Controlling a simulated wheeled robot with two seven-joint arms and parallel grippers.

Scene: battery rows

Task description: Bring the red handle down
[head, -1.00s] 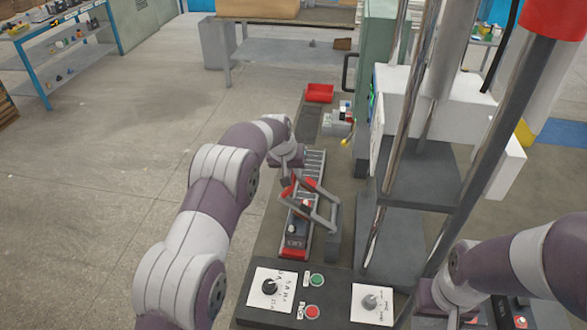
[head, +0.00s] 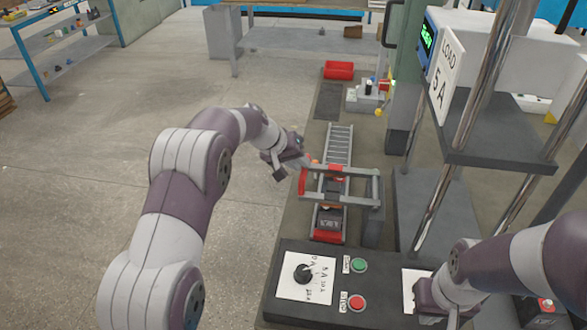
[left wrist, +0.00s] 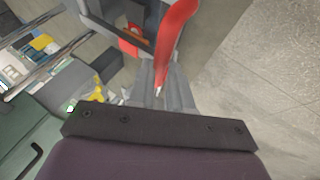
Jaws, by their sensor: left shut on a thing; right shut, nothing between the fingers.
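The red handle (head: 302,181) is at the left end of a grey hinged frame (head: 350,171), which lies across the roller track (head: 339,142). My left gripper (head: 297,163) is at the handle's upper end. In the left wrist view the red handle (left wrist: 177,35) runs down between the fingers of my left gripper (left wrist: 162,88), which is shut on it.
A control panel (head: 270,305) with a dial (head: 303,272), a green button (head: 359,265) and a red button (head: 356,302) lies in front. Metal posts (head: 480,90) and a "LOAD 5 A" sign (head: 446,78) stand at the right. A red bin (head: 339,70) is behind the track. Floor at the left is clear.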

